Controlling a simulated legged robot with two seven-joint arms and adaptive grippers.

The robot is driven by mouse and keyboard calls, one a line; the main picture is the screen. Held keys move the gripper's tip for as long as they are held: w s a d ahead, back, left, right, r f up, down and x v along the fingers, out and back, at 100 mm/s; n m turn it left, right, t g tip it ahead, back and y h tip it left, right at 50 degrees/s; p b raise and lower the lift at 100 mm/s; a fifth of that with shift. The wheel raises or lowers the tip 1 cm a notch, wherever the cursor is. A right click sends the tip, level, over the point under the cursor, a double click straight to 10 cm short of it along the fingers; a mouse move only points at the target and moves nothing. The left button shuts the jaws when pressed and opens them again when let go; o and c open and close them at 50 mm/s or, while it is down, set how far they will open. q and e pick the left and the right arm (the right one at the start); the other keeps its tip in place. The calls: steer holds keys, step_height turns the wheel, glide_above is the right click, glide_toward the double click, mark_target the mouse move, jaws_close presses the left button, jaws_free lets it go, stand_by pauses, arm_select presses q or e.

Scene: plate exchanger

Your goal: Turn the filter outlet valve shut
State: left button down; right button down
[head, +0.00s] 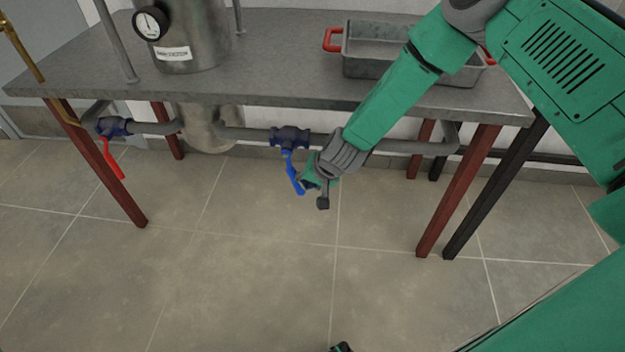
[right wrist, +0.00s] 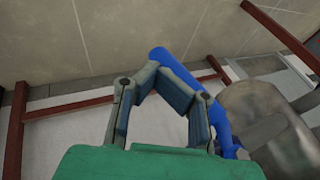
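A valve (head: 290,138) with a blue lever handle (head: 293,174) sits on the pipe under the table. The lever hangs down, tilted slightly off vertical; it also shows in the right wrist view (right wrist: 174,62). My right gripper (head: 314,192) is right beside the lever's lower part. In the right wrist view the lever runs behind and beside the right finger, and the fingertips lie close to its end. I cannot tell whether they touch or grip it. Another valve (head: 115,127) with a red handle (head: 111,158) is at the far left.
The grey table (head: 270,60) stands on red legs (head: 458,190) above the pipe. On it are a metal vessel (head: 190,30) with a gauge (head: 150,23) and a grey tray (head: 372,50) with red handles. The tiled floor (head: 250,270) in front is clear.

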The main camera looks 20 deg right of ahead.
steer(key=shift+w+a+f, duration=0.3)
steer(key=shift+a, duration=0.25)
steer(key=shift+w+a, duration=0.15)
steer(key=shift+w, duration=0.2)
